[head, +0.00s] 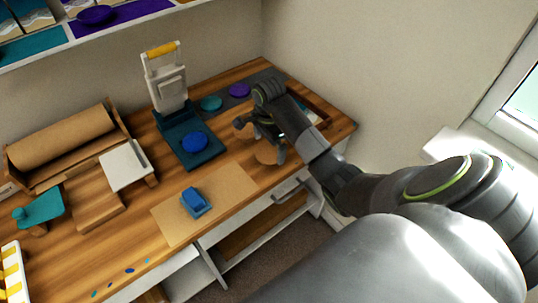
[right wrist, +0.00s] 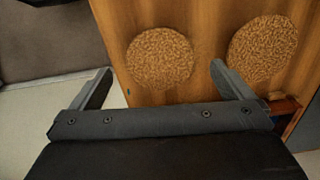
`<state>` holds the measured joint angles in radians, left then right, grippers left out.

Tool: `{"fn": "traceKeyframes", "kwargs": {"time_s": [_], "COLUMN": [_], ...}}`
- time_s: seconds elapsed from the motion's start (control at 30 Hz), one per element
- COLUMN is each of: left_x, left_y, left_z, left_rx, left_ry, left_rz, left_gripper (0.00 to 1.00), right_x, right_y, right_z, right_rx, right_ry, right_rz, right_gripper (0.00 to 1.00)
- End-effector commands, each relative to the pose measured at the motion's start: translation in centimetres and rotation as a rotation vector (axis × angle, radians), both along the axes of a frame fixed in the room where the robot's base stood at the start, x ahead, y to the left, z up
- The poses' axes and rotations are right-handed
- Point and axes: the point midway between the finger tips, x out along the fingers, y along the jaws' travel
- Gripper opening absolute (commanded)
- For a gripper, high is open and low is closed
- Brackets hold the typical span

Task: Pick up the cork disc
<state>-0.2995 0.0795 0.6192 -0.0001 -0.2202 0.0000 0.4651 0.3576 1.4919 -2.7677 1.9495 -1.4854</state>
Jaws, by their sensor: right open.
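Two round, speckled brown cork discs lie flat on the wooden table. The nearer cork disc (head: 268,154) is close to the table's front edge, partly below my right gripper (head: 264,138) in the head view. The other cork disc (head: 242,131) is farther back and partly hidden by the gripper. In the right wrist view, the front disc (right wrist: 160,58) appears ahead of the gap between the open fingers (right wrist: 163,82). The other disc (right wrist: 263,48) is beyond the right finger. The right gripper is empty. My left gripper is not in view.
Teal (head: 211,103) and purple (head: 239,90) discs lie on a dark mat behind. A press (head: 168,90) with a blue disc (head: 194,141) stands left. A blue object (head: 195,202) sits on a tan sheet (head: 230,184). A reddish-brown tray (head: 318,108) is at the back right.

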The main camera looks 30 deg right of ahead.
Motion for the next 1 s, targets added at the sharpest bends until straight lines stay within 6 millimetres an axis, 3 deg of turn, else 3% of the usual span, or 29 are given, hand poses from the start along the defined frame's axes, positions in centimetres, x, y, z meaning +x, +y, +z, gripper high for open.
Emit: {"fn": "traceKeyframes", "kwargs": {"time_s": [0.2, 1.0], "left_x": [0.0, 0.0], "left_y": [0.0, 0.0], "left_z": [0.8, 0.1], "left_rx": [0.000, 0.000], "left_ry": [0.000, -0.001], "left_rz": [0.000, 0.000], "left_gripper": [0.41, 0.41], "right_x": [0.0, 0.1], "right_y": [0.0, 0.0], "right_z": [-1.8, -2.4], "right_rx": [0.000, 0.000], "right_ry": [-0.001, -0.002], "right_rz": [0.000, 0.000], "right_gripper": [1.00, 1.00]}}
